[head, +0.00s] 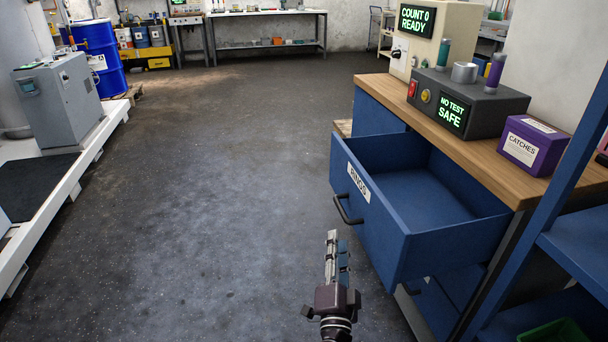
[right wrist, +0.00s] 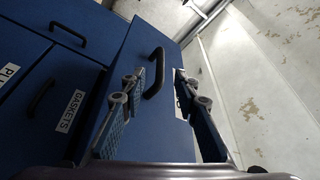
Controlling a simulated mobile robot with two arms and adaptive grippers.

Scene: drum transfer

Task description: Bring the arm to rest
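My right gripper (head: 337,243) is in the lower middle of the head view, over the floor in front of the blue drawer labelled RINGS (head: 400,235). In the right wrist view its two fingers (right wrist: 160,80) stand apart with nothing held. The drawer's dark handle (head: 347,210) is beyond the fingertips; in the wrist view the handle (right wrist: 153,73) shows in the gap between them, apparently apart from them. The drawer is pulled out and its visible inside is empty. My left gripper is in neither view.
A wooden-topped bench (head: 450,125) carries a dark box reading SAFE (head: 470,103) and a purple CATCHES box (head: 533,146). A blue shelf frame (head: 570,180) stands at the right. A white platform edge (head: 95,150) runs along the left. The floor (head: 220,190) between is clear.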

